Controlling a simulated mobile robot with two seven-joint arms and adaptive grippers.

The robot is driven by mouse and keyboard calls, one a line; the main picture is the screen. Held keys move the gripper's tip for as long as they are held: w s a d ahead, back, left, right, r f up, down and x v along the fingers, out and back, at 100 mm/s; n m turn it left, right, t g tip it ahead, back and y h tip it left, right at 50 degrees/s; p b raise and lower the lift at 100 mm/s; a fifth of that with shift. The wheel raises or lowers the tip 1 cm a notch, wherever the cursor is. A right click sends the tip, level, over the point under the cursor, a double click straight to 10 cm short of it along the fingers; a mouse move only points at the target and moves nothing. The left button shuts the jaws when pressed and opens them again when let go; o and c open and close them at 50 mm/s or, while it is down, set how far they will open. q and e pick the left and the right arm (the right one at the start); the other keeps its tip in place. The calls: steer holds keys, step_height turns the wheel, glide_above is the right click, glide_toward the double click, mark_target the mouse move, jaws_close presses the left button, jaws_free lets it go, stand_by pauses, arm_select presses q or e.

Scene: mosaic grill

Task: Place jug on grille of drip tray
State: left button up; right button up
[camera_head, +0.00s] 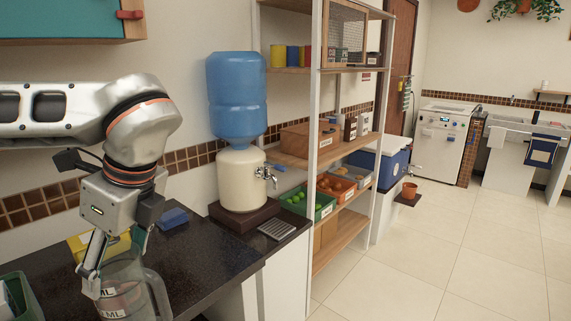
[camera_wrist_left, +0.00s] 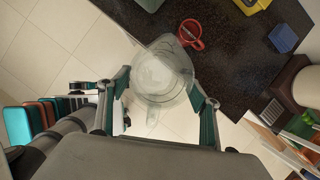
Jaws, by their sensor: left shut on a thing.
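The clear jug (camera_head: 128,288) with measuring marks is at the lower left of the head view, partly cut by the bottom edge. My left gripper (camera_head: 113,264) is shut on it, with one finger on each side; the wrist view also shows the jug (camera_wrist_left: 163,82) between the fingers. The drip tray with its grille (camera_head: 277,229) sits on the counter in front of the water dispenser (camera_head: 241,180), below the tap (camera_head: 266,174). The jug is left of the tray and well apart from it. My right gripper is not in view.
The dark counter (camera_head: 195,262) has free room between jug and tray. A blue block (camera_head: 172,218) and a yellow item (camera_head: 85,243) lie near the wall. A red mug (camera_wrist_left: 189,34) stands close to the jug in the wrist view. A shelf post (camera_head: 314,150) rises right of the tray.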

arm_select(q)
step_height(320, 180, down, 16)
steer(key=w+d+n+g, duration=0.1)
steer(key=d+n+g, duration=0.1)
steer(key=n, duration=0.7)
steer(key=shift+w+f+n+g+h, duration=0.2)
steer(key=shift+n+g+h, duration=0.15)
steer(key=shift+g, duration=0.35)
steer(key=shift+a, duration=0.1)
